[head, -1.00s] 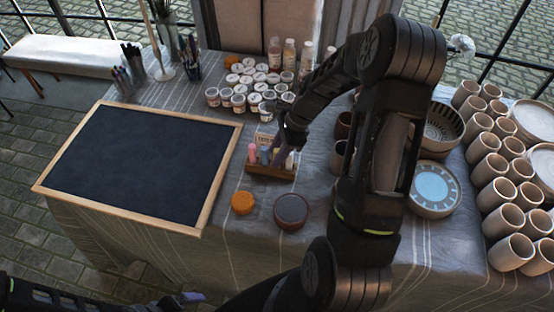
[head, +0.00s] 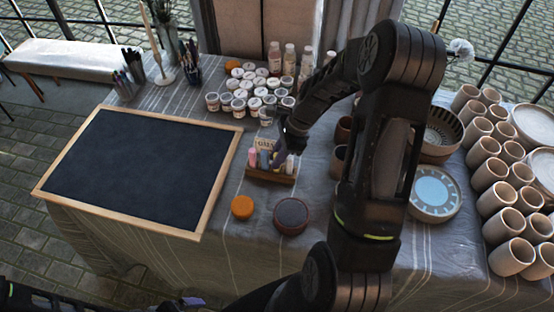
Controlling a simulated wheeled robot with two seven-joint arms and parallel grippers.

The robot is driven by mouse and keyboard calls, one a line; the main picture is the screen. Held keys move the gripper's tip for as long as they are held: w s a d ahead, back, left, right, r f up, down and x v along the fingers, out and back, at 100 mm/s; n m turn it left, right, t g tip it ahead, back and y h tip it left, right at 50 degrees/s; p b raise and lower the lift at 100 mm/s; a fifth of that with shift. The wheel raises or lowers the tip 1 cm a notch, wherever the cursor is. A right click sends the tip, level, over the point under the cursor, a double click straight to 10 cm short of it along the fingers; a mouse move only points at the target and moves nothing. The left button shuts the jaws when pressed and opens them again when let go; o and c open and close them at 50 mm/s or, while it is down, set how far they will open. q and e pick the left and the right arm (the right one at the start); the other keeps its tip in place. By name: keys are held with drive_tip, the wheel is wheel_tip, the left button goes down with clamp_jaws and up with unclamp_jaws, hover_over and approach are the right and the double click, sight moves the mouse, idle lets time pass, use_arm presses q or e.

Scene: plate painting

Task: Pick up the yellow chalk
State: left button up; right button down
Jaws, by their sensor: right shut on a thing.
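A small wooden chalk holder (head: 256,175) stands on the table right of the blackboard, with a pink chalk (head: 252,158) and a blue chalk (head: 264,159) upright in it. The pale yellow chalk (head: 289,164) is at the holder's right end. My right gripper (head: 280,159) reaches down over the holder and is shut on a chalk, apparently the yellow one; its fingers hide much of the contact. The chalk is still at holder height. My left gripper (head: 192,298) shows only as a small dark part at the bottom edge, and its jaws are unclear.
A framed blackboard (head: 221,182) lies at left. Lidded paint jars (head: 240,104) and bottles (head: 290,58) stand behind the holder. An orange round (head: 242,207) and a dark round (head: 291,216) lie in front. A blue-patterned plate (head: 434,193) and clay cups (head: 512,256) are at right.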

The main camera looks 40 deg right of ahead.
wheel_tip(320, 180, up, 18)
drive_tip(key=b, duration=0.1)
drive_tip(key=shift+b, duration=0.35)
idle(0.7)
